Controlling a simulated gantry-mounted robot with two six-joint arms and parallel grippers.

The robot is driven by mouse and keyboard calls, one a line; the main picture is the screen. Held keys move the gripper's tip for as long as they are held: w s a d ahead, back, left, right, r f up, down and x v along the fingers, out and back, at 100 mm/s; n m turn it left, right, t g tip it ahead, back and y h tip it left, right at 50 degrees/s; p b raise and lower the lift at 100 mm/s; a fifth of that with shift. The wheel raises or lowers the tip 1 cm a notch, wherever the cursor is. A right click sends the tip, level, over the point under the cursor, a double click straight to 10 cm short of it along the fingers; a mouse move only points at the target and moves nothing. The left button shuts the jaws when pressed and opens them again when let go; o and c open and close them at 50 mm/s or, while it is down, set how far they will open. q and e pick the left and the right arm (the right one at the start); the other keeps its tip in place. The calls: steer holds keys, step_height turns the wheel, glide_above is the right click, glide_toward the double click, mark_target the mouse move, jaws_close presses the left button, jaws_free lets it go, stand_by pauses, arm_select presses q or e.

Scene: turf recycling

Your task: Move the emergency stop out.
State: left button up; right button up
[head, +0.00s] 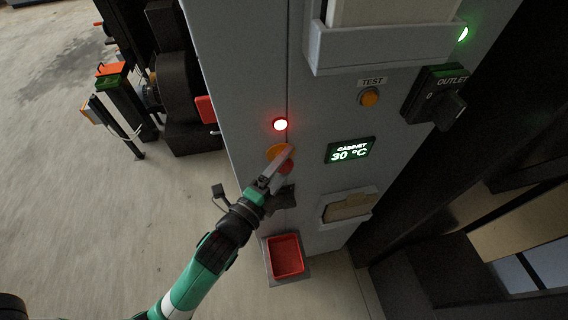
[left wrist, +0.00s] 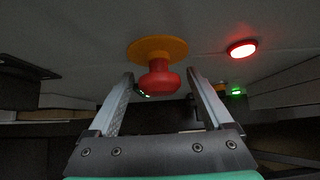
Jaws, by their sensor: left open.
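The emergency stop (head: 286,168) is a red mushroom knob on a round orange-yellow plate (head: 274,151), fixed to the front of a grey cabinet. In the left wrist view the red knob (left wrist: 160,84) stands out from its plate (left wrist: 157,47) on a short red stem. My left gripper (head: 287,153) is at the knob and partly covers it in the head view. In the left wrist view its two fingers (left wrist: 161,76) are open, one on each side of the knob, with gaps showing. My right gripper is not in view.
A red lamp (head: 280,125) glows above the stop. A display reading 30 °C (head: 350,150), an orange TEST button (head: 369,97) and a black OUTLET switch (head: 433,97) are to the right. A red tray (head: 286,240) sits below.

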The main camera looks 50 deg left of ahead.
arm_select(q)
jaws_close()
stand_by(0.4)
steer(key=shift+s+d+r+p, duration=0.15)
steer(key=shift+d+p, duration=0.15)
steer(key=shift+p, duration=0.05)
steer(key=shift+s+d, duration=0.15)
steer(key=shift+d, duration=0.15)
jaws_free()
steer(key=shift+s, duration=0.1)
